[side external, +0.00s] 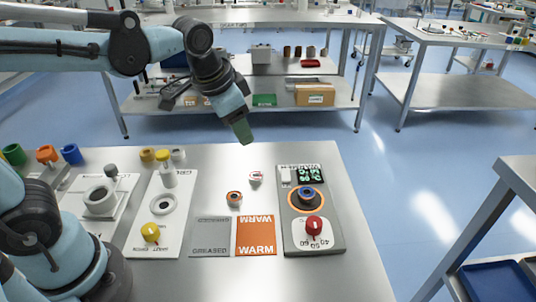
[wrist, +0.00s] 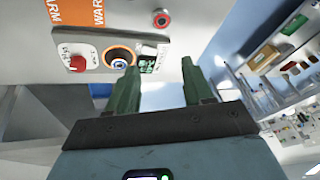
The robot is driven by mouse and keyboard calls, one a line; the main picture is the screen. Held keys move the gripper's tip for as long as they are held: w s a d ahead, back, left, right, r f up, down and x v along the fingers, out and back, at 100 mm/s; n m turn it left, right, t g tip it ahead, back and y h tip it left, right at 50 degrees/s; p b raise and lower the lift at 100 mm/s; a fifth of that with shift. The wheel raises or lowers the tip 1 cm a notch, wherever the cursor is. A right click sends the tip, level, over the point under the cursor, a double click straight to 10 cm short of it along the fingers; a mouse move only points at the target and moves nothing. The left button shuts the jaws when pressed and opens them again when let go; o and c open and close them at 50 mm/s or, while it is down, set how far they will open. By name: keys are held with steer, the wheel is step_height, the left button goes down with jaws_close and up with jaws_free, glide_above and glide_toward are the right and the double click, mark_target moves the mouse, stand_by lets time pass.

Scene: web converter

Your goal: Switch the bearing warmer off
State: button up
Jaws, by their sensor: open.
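The bearing warmer (side external: 328,242) is a grey unit at the right of the steel bench, also at the upper left of the wrist view (wrist: 93,43). A red knob (side external: 314,225) sits at its near end on a white dial marked 40, 50, 60; the knob shows in the wrist view (wrist: 77,63) too. A blue-rimmed ring (side external: 306,194) sits on its orange round plate. A small display (side external: 308,175) with green digits is lit at the far end, beside a small white part (side external: 286,175). My gripper (side external: 243,136) is open and empty, above the bench's far edge, apart from the warmer.
An orange WARM card (side external: 256,236) and a grey GREASED card (side external: 210,237) lie left of the warmer. Two small rings (side external: 234,198) (side external: 256,177) lie behind them. A white station with a yellow knob (side external: 150,232) stands further left. The bench right of the warmer is bare.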

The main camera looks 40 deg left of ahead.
mark_target(287, 174)
steer(key=w+d+f+m+g+y, duration=0.1)
steer(key=w+d+f+m+g, duration=0.2)
steer(key=w+d+m, duration=0.45)
steer(key=w+a+f+n, duration=0.1)
steer(key=f, duration=0.6)
steer(key=w+a+f+n, duration=0.1)
steer(key=f, duration=0.3)
steer(key=shift+w+a+f+n, duration=0.3)
steer(key=shift+f+n, duration=0.05)
steer(key=c, duration=0.8)
steer(key=shift+w+a+g+h, duration=0.25)
steer(key=shift+g+h, duration=0.35)
steer(key=shift+g, duration=0.1)
steer(key=shift+w+a+g+h, duration=0.1)
steer(key=shift+g+h, duration=0.7)
